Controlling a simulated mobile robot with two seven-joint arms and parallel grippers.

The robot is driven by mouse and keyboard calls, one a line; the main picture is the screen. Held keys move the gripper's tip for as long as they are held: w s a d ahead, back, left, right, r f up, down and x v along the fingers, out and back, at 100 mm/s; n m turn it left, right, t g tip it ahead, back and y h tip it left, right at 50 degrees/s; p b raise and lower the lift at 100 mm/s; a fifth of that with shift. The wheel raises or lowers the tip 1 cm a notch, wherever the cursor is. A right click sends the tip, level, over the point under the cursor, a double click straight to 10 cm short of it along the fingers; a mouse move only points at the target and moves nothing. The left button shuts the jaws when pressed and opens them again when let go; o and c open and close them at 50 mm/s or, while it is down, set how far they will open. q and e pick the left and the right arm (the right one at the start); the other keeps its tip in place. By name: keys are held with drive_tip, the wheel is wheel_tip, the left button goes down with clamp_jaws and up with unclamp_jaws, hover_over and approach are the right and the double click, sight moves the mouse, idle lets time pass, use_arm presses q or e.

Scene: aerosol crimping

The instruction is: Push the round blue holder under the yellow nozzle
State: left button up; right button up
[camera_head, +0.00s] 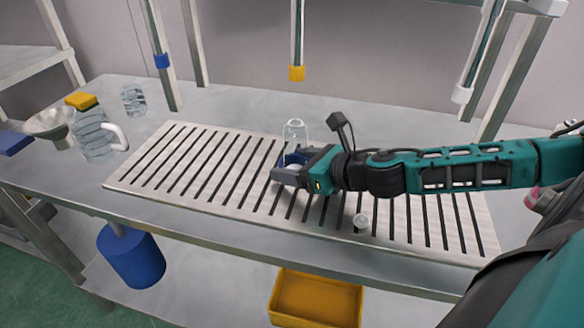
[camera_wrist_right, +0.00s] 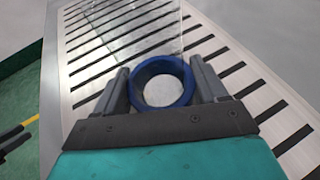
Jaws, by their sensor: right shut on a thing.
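The round blue holder (camera_head: 281,160) is on the slatted grey board, to the left of my right gripper (camera_head: 288,170). In the right wrist view the holder is a blue ring (camera_wrist_right: 163,62) with a pale round middle, between the two fingers of my right gripper (camera_wrist_right: 161,82), which is shut on it. A clear bottle (camera_head: 295,131) rises at the holder; whether it stands in it is hard to tell. The yellow nozzle (camera_head: 297,73) hangs on its post behind and above the holder, apart from it. My left gripper is not in view.
The slatted board (camera_head: 150,165) has free room left of the holder. A blue nozzle (camera_head: 162,61) and a white nozzle (camera_head: 461,95) hang at either side. A yellow-lidded jug (camera_head: 95,135) and a bowl (camera_head: 50,124) stand left.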

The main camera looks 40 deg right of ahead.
drive_tip(key=shift+w+d, duration=0.2)
drive_tip(key=shift+d, duration=0.05)
drive_tip(key=o, duration=1.1)
drive_tip(key=shift+s, duration=0.1)
